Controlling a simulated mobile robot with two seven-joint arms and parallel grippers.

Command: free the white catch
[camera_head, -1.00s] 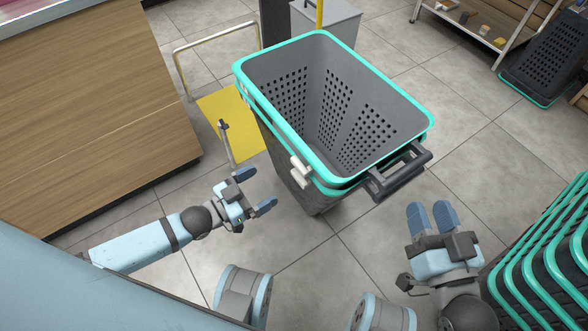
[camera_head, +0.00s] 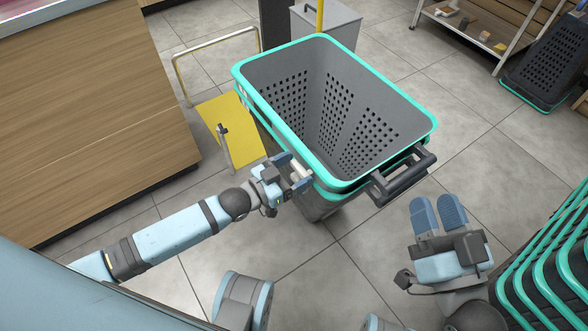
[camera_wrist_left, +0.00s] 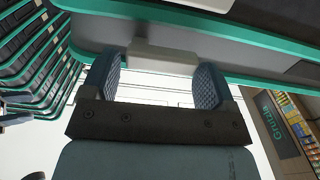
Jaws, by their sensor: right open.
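The white catch (camera_head: 300,172) is on the near left side of the dark grey basket (camera_head: 277,70) with the teal rim. It also shows in the left wrist view (camera_wrist_left: 165,58), below a teal band. My left gripper (camera_head: 292,172) is at the catch, its blue fingers apart on either side of it. In the left wrist view the fingertips (camera_wrist_left: 160,75) are level with the catch's two ends; whether they touch it cannot be told. My right gripper (camera_head: 438,214) is open and empty, low and right of the basket.
A dark handle (camera_head: 405,178) sticks out from the basket's near right end. Nested teal-rimmed baskets (camera_head: 545,265) stand at the lower right. A wooden counter (camera_head: 90,110) is at the left, with a yellow plate (camera_head: 232,130) beside it. Tiled floor lies open between.

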